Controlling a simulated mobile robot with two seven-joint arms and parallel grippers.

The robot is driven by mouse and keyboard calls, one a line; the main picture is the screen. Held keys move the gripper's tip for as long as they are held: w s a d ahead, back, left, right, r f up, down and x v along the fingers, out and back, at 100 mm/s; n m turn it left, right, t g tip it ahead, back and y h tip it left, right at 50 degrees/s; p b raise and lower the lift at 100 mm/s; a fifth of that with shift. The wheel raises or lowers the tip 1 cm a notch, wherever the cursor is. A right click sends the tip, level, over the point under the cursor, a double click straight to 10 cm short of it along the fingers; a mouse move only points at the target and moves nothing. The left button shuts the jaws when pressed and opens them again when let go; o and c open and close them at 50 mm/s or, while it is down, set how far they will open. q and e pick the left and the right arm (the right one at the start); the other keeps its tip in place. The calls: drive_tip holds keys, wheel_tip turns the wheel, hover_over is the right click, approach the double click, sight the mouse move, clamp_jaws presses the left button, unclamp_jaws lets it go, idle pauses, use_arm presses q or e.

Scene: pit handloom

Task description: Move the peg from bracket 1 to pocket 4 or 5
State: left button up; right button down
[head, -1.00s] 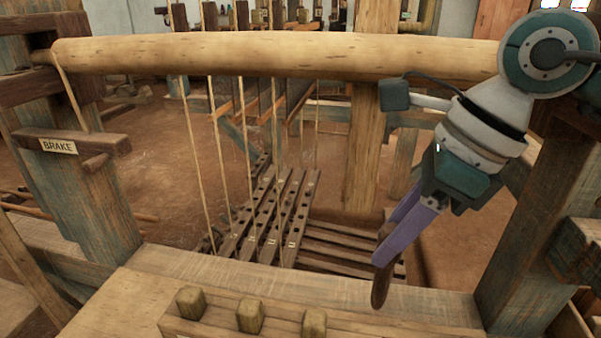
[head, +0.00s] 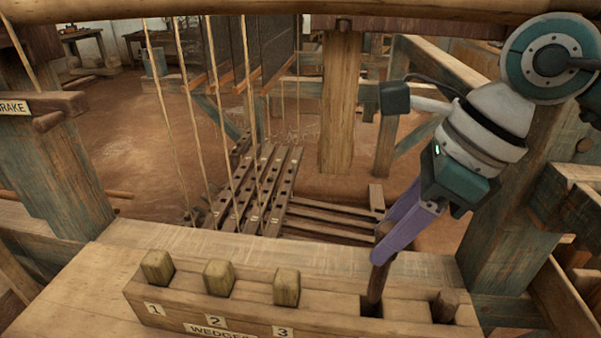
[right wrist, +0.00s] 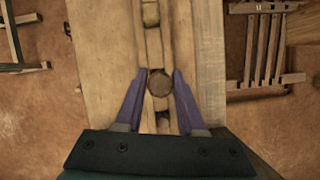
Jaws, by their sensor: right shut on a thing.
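My right gripper (head: 385,238) is shut on a dark brown peg (head: 377,268). The peg hangs nearly upright, with its lower end at the dark opening of pocket 4 in the wooden wedge box (head: 232,312). I cannot tell how deep it sits. In the right wrist view the peg's round end (right wrist: 160,83) shows between the purple fingers of the right gripper (right wrist: 160,78). Another dark peg (head: 445,304) stands in pocket 5, to the right. Bracket 1 and my left gripper are not in view.
Light wooden wedges (head: 157,267) stand in pockets 1, 2 and 3. The box rests on a plank bench (head: 75,300). Beyond it lie perforated treadles (head: 255,190) with cords. A thick post (head: 513,215) stands to the right, and the BRAKE post (head: 55,170) to the left.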

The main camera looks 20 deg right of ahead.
sight(376, 290)
drive_tip(key=shift+f+b, duration=2.35)
drive_tip(key=shift+f, duration=0.45)
drive_tip(key=shift+f+b, duration=2.3)
drive_tip(key=shift+f, duration=0.25)
drive_tip(key=shift+c, duration=2.2)
unclamp_jaws()
drive_tip(key=p+v, duration=0.1)
drive_tip(key=v, duration=0.9)
